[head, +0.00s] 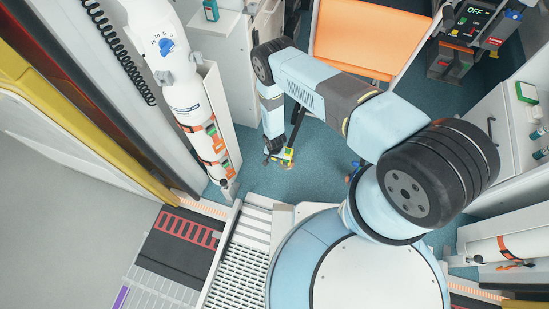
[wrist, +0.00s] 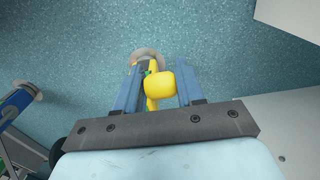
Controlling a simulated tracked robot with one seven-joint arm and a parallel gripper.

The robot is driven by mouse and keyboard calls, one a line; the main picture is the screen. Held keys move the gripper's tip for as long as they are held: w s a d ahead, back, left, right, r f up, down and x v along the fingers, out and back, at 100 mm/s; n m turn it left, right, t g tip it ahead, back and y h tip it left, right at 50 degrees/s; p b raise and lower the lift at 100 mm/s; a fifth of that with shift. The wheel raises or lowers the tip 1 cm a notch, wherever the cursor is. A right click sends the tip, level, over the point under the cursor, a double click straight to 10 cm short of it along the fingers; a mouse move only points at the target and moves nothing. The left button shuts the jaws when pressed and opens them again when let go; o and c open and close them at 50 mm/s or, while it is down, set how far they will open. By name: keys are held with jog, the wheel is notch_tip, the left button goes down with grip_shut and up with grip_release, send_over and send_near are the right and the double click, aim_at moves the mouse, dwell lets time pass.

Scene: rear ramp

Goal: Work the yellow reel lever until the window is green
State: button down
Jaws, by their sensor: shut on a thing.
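The yellow reel lever (wrist: 158,86) shows in the wrist view, its rounded knob between the two blue fingers of my gripper (wrist: 156,78). The gripper is shut on it. A pale round reel part (wrist: 148,55) lies just beyond the fingertips, partly hidden by the lever and fingers. A small green spot shows beside the lever; I cannot tell whether it is the window. In the head view my gripper (head: 273,154) is low over the blue floor, next to a small yellow and green patch (head: 287,154); details there are too small to tell.
A white cylinder with orange straps (head: 190,100) stands at the left beside a white cabinet (head: 222,95). An orange seat (head: 357,37) is at the back. White cabinets (head: 500,125) line the right.

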jog(key=shift+w, duration=0.1)
dwell(0.3)
jog(key=w+d+r+g, duration=0.1)
jog(key=w+r+g, duration=0.1)
jog(key=w, duration=0.5)
jog(key=shift+d+r+g+y, duration=0.3)
jog(key=shift+r+g+y, duration=0.05)
jog(key=shift+g+y, duration=0.05)
dwell(0.4)
jog(key=shift+w, duration=0.1)
jog(key=c, duration=0.7)
grip_release()
jog(key=shift+c, duration=0.2)
jog(key=shift+s, duration=0.2)
